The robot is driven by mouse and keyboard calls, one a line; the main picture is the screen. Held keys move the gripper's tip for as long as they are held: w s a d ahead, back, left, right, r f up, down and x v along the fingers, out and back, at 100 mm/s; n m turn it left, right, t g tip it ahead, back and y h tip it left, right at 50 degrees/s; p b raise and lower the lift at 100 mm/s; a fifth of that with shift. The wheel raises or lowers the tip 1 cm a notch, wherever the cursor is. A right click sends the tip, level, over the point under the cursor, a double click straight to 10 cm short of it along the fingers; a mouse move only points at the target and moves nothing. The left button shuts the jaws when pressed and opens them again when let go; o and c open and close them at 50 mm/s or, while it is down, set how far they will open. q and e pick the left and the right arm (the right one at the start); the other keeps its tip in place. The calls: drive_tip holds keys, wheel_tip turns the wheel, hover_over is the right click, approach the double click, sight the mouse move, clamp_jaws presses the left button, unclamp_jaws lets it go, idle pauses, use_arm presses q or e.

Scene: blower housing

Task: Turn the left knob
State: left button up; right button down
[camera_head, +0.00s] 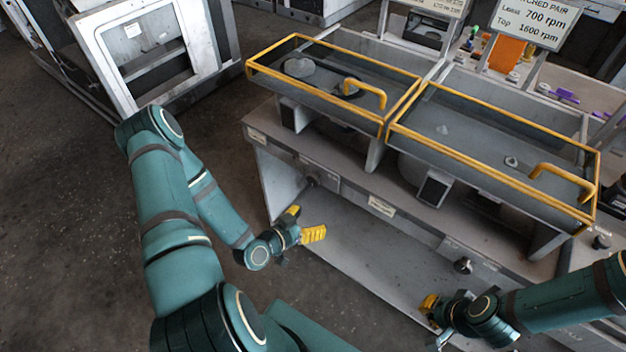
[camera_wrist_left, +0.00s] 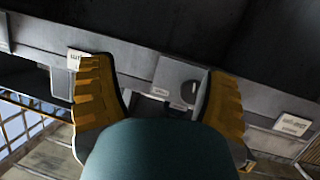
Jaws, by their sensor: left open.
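The left knob (camera_head: 311,181) is a small dark knob on the front panel of the grey housing bench, below the left yellow-framed cover. In the left wrist view a round knob (camera_wrist_left: 188,92) with a light mark sits on a grey plate, between the two yellow fingers and closer to the right one. My left gripper (camera_head: 304,222) is open and empty, in front of the panel and apart from the knob; it also shows in the left wrist view (camera_wrist_left: 156,85). My right gripper (camera_head: 431,304) is near the right knob (camera_head: 463,265), its fingers partly hidden.
Two clear covers with yellow frames, the left cover (camera_head: 330,75) and right cover (camera_head: 490,145), top the bench. A label (camera_head: 381,206) is on the panel between the knobs. A pale metal cabinet (camera_head: 140,55) stands at the back left. The dark floor (camera_head: 60,220) is clear at left.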

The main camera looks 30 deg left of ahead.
sight(312, 183)
use_arm(q)
drive_tip(key=s+a+r+t+y, duration=0.3)
drive_tip(key=a+t, duration=0.1)
drive_tip(key=a, duration=0.2)
drive_tip(key=w, duration=0.8)
drive_tip(key=w+d, duration=0.1)
drive_tip(key=w, duration=0.4)
drive_tip(key=c, duration=1.2)
